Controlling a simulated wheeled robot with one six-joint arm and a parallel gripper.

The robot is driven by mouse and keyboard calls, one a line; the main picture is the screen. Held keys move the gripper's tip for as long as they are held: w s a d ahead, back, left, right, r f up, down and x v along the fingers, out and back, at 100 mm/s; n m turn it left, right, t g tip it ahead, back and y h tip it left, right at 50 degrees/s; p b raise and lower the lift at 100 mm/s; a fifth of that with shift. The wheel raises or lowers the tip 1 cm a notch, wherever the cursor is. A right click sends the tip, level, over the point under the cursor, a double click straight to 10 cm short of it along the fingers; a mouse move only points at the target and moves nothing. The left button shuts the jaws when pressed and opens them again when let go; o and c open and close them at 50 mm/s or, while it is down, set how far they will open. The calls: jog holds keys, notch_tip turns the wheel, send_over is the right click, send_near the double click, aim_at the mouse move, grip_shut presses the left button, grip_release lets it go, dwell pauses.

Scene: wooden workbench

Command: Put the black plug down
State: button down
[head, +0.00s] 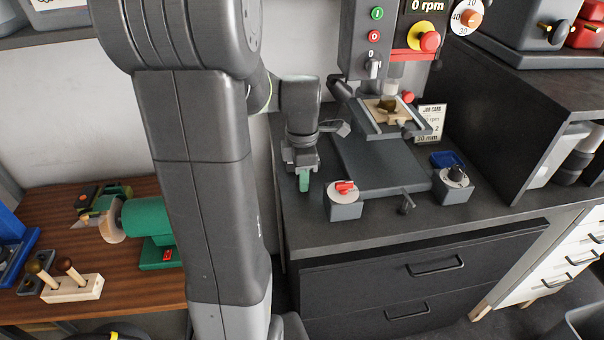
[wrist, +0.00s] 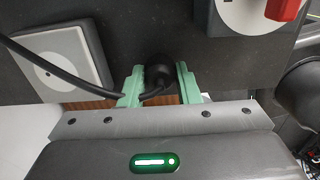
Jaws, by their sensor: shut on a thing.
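The black plug (wrist: 158,68) is between the two green fingertips of my gripper (wrist: 160,84) in the wrist view. My gripper is shut on it. A black cable (wrist: 60,72) runs from the plug toward the upper left of the wrist view. In the head view my gripper (head: 304,182) is over the left end of the dark bench top (head: 300,228), left of the grey box with a red switch (head: 345,209). The plug cannot be made out in the head view. I cannot tell whether it touches the bench.
A light grey plate (wrist: 66,58) lies left of the plug in the wrist view. A drill press (head: 378,165) stands behind the red-switch box. A black-knob box (head: 455,190) and a blue tray (head: 448,158) sit to the right. The front strip of bench top is mostly clear.

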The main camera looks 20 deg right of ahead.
jog(key=shift+f, duration=0.2)
jog(key=shift+f+b, duration=0.4)
jog(key=shift+f, duration=0.15)
jog(key=c, duration=1.1)
grip_release()
jog(key=shift+r, duration=0.2)
notch_tip(320, 180, up, 8)
jog(key=shift+r+p, duration=0.25)
jog(key=shift+p, duration=0.1)
